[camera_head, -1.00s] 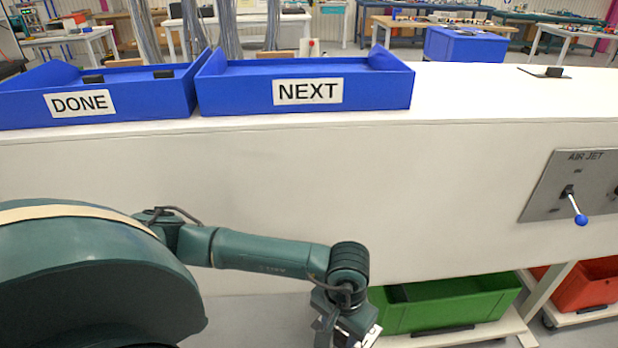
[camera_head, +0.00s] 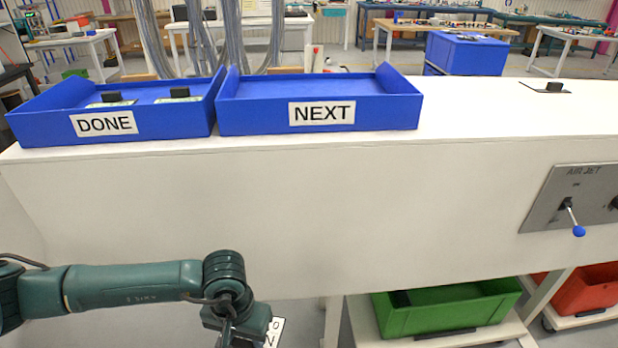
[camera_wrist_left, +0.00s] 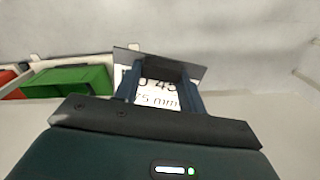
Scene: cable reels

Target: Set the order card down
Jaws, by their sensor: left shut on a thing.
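Dark parts and the fingers hide much of the card. In the head view a white corner of the card (camera_head: 274,331) shows at the bottom edge, beside my left wrist, low in front of the white bench. The blue DONE tray (camera_head: 165,122) stands on the bench top with two cards with black blocks in it. The blue NEXT tray (camera_head: 385,112) beside it looks empty. My right gripper is out of view.
Green (camera_head: 445,312) and red (camera_head: 590,288) bins stand low under the bench.

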